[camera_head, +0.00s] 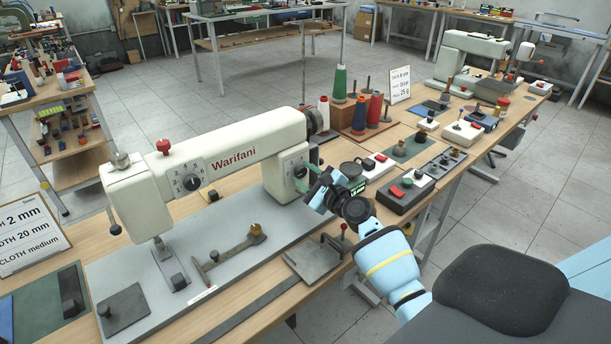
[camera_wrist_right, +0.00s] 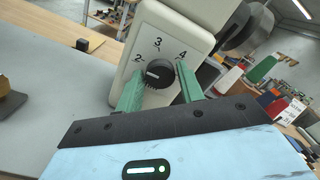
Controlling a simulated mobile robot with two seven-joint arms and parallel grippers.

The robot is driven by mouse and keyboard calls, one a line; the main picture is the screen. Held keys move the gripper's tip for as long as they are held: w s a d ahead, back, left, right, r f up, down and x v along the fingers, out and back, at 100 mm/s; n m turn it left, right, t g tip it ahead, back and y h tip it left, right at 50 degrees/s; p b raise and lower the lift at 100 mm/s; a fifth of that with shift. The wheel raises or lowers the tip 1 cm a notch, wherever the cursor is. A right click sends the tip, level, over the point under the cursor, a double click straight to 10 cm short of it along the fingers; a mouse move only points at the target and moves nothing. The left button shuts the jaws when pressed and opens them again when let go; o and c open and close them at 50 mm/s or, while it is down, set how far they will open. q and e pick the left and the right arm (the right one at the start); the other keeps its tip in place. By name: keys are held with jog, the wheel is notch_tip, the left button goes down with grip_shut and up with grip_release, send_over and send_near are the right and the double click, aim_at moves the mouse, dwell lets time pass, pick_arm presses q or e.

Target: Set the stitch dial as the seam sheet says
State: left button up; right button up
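The white sewing machine (camera_head: 235,160) marked Warifani stands on the near bench. A black dial (camera_wrist_right: 158,73) with a white mark on its left half sits on its column, with 2, 3 and 4 around it. My right gripper (camera_head: 305,177) is at this dial. In the right wrist view its green fingers (camera_wrist_right: 159,82) stand apart on either side of the knob; contact is not clear. A second numbered dial (camera_head: 191,183) is on the machine's left end. My left gripper is out of view.
Thread cones (camera_head: 340,84) stand behind the column. A second sheet (camera_head: 400,84) stands further back. Boxes with red switches (camera_head: 395,191) lie right of my right gripper. A metal plate with a post (camera_head: 315,258) lies in front. Another sewing machine (camera_head: 470,52) stands at the back right.

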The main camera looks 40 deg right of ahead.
jog(key=shift+o, duration=1.4)
jog(key=shift+s, duration=0.1)
jog(key=s, duration=0.7)
jog(key=shift+s+d+p, duration=0.3)
jog(key=shift+p, duration=0.1)
